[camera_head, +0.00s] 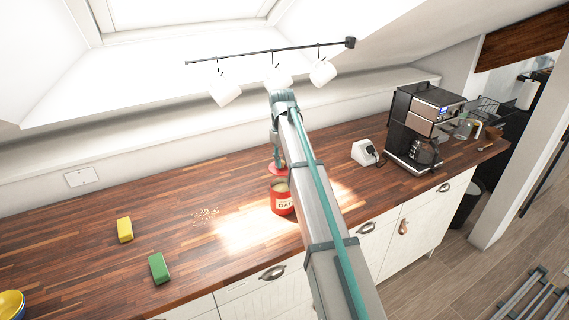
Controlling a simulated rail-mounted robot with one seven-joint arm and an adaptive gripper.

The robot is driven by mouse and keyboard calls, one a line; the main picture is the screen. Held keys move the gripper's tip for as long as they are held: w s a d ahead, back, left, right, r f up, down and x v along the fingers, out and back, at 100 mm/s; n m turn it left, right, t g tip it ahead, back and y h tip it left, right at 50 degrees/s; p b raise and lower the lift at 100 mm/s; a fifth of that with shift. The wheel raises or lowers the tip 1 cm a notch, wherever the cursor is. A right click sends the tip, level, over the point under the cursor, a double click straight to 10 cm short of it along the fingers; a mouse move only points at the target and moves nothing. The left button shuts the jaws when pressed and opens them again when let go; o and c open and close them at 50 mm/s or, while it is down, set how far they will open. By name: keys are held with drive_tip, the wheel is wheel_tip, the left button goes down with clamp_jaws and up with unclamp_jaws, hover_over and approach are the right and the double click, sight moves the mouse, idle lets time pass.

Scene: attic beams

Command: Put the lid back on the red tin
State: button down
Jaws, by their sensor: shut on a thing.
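The red tin (280,204) stands upright on the wooden counter, with pale lettering on its front. Its top looks open, and my arm covers its right side. My gripper (279,163) is above and slightly behind the tin in the picture, partly hidden by my arm. It is shut on the red lid (273,171), which it holds apart from the tin's rim. The fingertips are small and partly covered, so the exact grip is hard to see.
A yellow block (124,230), a green block (158,268) and scattered crumbs (206,216) lie left of the tin. A white socket box (366,152) and a coffee machine (422,125) stand right. White mugs (224,90) hang from a rail above. The back left counter is clear.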

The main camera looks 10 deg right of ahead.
sight(282, 169)
drive_tip(key=shift+s+a+f, duration=0.1)
drive_tip(key=shift+f, duration=0.1)
drive_tip(key=shift+f+b, duration=1.25)
drive_tip(key=shift+f, duration=1.65)
drive_tip(key=shift+f+p, duration=0.15)
drive_tip(key=shift+p, duration=0.25)
idle(0.8)
drive_tip(key=shift+c, duration=2.3)
unclamp_jaws()
drive_tip(key=shift+r+p, duration=1.95)
drive_tip(key=shift+r, duration=1.55)
